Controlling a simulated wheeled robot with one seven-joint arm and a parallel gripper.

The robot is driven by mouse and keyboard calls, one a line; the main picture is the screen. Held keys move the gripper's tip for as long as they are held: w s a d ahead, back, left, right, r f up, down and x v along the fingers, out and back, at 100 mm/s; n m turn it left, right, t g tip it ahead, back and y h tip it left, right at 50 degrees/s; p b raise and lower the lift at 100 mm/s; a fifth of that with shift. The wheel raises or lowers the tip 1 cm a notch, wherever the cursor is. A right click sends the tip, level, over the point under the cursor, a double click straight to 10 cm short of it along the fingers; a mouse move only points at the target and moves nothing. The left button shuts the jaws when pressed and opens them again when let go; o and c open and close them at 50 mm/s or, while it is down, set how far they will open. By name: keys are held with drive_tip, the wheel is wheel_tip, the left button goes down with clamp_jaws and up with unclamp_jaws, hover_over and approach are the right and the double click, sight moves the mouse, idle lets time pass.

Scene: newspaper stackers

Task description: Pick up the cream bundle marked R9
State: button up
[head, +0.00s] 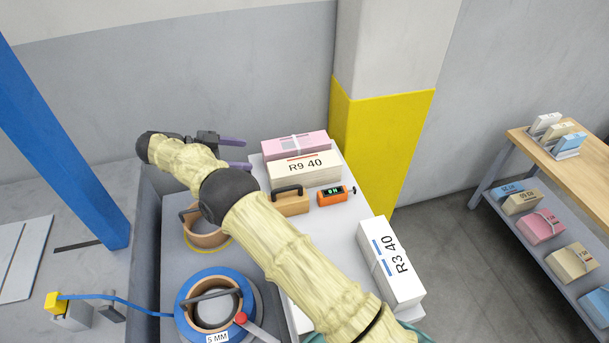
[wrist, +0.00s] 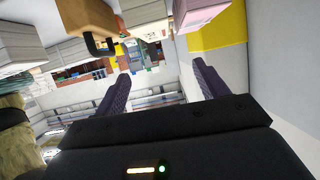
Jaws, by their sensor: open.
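The cream bundle marked R9 40 (head: 304,169) lies on the light worktop, in front of a pink bundle (head: 296,145). Its marked face is turned toward me in the head view. My gripper (head: 241,153) is open and empty, to the left of the cream and pink bundles and apart from them. In the wrist view my gripper (wrist: 158,80) shows two dark fingers spread wide with nothing between them. The pink bundle (wrist: 200,14) shows at the top of the wrist view.
A wooden block with a black handle (head: 290,201) and an orange device (head: 336,195) stand just in front of the R9 bundle. A white bundle marked R3 40 (head: 391,262) lies nearer. A yellow-and-grey pillar (head: 385,140) rises behind. A blue strap reel (head: 184,303) sits lower left.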

sight(281, 168)
drive_tip(key=shift+s+a+f+g, duration=0.2)
drive_tip(key=shift+s+f+g, duration=0.1)
drive_tip(key=shift+s, duration=0.2)
drive_tip(key=p+x, duration=0.2)
drive_tip(key=x, duration=0.9)
drive_tip(key=shift+w+d, duration=0.15)
drive_tip(key=shift+d, duration=0.1)
drive_tip(key=shift+w+d+f, duration=0.1)
drive_tip(key=shift+d+f, duration=0.15)
drive_tip(key=shift+d, duration=0.05)
